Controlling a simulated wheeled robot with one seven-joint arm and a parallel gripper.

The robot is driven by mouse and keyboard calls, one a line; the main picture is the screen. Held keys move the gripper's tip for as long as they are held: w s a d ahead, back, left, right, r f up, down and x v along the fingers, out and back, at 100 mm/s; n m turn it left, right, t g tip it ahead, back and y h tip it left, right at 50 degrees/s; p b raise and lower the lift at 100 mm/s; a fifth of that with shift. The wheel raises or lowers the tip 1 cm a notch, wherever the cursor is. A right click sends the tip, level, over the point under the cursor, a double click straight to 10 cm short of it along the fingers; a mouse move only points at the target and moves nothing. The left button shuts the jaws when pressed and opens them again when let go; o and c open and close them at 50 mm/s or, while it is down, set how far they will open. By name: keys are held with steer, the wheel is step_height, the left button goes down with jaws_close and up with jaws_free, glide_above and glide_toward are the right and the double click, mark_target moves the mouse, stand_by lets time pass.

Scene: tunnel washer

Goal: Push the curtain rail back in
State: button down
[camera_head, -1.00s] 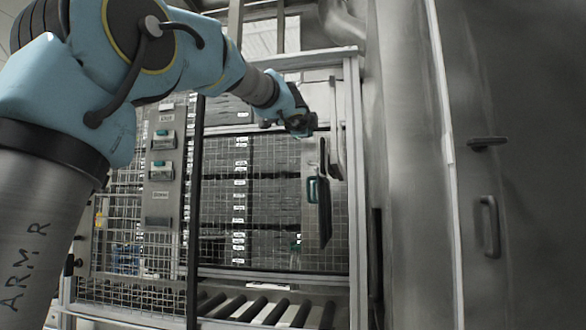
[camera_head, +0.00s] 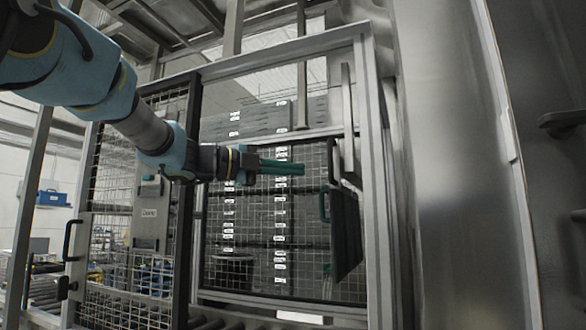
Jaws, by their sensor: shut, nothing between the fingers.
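My gripper (camera_head: 302,169) points right across the mesh frame, its green fingers shut and empty. A dark hanging panel (camera_head: 346,236), which looks like the curtain, is inside the frame's right side, to the right of and below the fingertips. A green handle (camera_head: 323,205) is at the panel's upper left edge. A pale narrow bar (camera_head: 347,115) stands above the panel and seems to be the curtain rail, though I cannot tell for sure. The fingertips appear apart from the bar, the panel and the handle. Depth between them is unclear.
A metal frame post (camera_head: 378,190) and a large steel wall (camera_head: 450,170) close off the right. Wire mesh and dark stacked units (camera_head: 245,225) are behind. A mesh door with a black handle (camera_head: 72,241) is at lower left. A blue box (camera_head: 52,198) is farther left.

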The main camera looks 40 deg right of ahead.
steer(key=p+x, duration=0.2)
steer(key=x, duration=0.6)
steer(key=shift+p, duration=0.3)
